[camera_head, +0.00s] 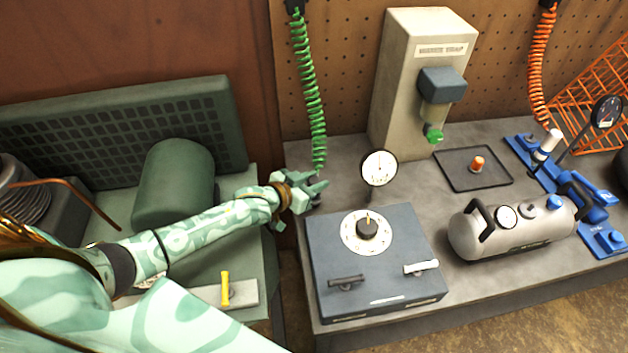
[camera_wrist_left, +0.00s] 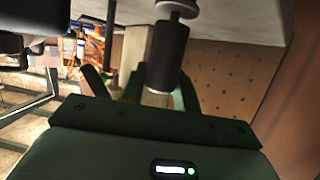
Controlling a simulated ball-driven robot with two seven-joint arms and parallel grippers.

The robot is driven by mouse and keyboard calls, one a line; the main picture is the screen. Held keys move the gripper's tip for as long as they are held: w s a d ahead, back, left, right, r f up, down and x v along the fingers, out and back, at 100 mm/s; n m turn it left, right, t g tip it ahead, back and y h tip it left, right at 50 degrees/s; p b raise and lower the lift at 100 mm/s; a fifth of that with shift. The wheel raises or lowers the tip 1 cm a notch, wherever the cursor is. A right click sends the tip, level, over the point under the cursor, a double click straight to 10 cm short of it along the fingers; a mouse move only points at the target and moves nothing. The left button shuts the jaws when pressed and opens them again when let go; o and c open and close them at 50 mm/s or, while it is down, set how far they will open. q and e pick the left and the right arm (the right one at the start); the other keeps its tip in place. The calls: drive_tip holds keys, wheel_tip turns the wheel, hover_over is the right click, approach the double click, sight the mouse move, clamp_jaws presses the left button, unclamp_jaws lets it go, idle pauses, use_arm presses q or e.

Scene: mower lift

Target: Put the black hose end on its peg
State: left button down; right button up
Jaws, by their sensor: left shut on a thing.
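My left gripper (camera_head: 312,192) is at the left end of the grey bench, beside the lower end of the green coiled hose (camera_head: 308,85). In the left wrist view, a black cylindrical hose end (camera_wrist_left: 166,55) with a pale metal collar stands between the two fingers of the left gripper (camera_wrist_left: 143,92), which are shut on it. A grey disc on a short stem (camera_wrist_left: 176,8) shows at its far end; I cannot tell whether it belongs to the hose end or to a peg. My right gripper is in neither view.
A blue-grey box with a dial (camera_head: 375,265) and a round gauge (camera_head: 379,168) stand just right of the gripper. A tall beige dispenser (camera_head: 405,80), a black tray (camera_head: 455,177) and a silver tank (camera_head: 505,240) are farther right. A green machine (camera_head: 175,180) is left.

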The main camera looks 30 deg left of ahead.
use_arm(q)
drive_tip(key=shift+p, duration=0.45)
idle(0.7)
idle(0.4)
drive_tip(key=shift+f+b, duration=0.4)
drive_tip(key=shift+f, duration=0.1)
drive_tip(key=c, duration=1.3)
unclamp_jaws()
drive_tip(key=shift+c, duration=0.2)
drive_tip(key=shift+s, duration=0.1)
